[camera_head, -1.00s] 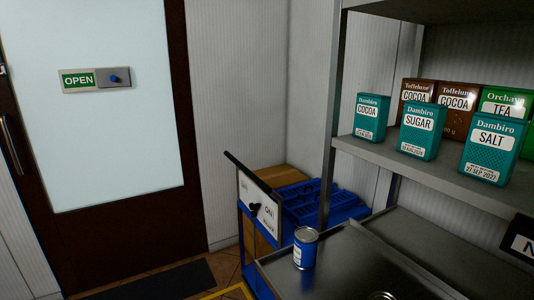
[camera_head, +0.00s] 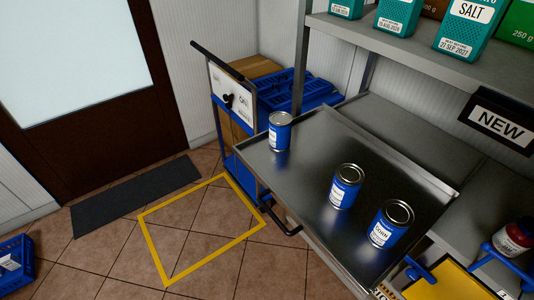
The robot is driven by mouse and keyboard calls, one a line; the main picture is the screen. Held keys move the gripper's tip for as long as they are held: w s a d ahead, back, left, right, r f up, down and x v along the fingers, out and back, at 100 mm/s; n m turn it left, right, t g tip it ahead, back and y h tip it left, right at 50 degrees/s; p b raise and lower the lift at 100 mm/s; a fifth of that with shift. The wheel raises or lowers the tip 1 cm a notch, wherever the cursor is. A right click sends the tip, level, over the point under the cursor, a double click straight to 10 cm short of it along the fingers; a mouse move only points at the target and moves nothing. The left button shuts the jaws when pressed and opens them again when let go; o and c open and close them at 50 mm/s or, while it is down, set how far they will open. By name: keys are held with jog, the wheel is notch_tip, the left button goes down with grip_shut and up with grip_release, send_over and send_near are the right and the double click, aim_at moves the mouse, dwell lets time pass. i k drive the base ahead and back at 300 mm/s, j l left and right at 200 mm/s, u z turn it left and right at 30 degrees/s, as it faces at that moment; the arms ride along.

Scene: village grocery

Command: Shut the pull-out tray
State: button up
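The pull-out tray (camera_head: 307,199) is a grey metal tray that juts out from the shelf unit over the floor. It stands out well past the shelf above it. Three blue cans stand upright on it: one at the far left corner (camera_head: 280,132), one in the middle (camera_head: 345,187) and one nearer the front right (camera_head: 391,224). A dark handle (camera_head: 286,229) shows below the tray's left edge. My gripper is not in view.
A blue trolley (camera_head: 232,98) with a cardboard box and blue crates stands behind the tray. A yellow square (camera_head: 152,243) is marked on the tiled floor, which is clear there. A jar (camera_head: 515,237) is at the lower right. A blue basket (camera_head: 14,262) is at the far left.

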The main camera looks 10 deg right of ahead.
aim_at(299, 178)
jog(key=k+j, duration=0.1)
jog(key=j, duration=0.35)
jog(key=k+j, duration=0.1)
jog(key=j, duration=0.35)
jog(key=k+j+u, duration=0.1)
jog(key=j, duration=0.35)
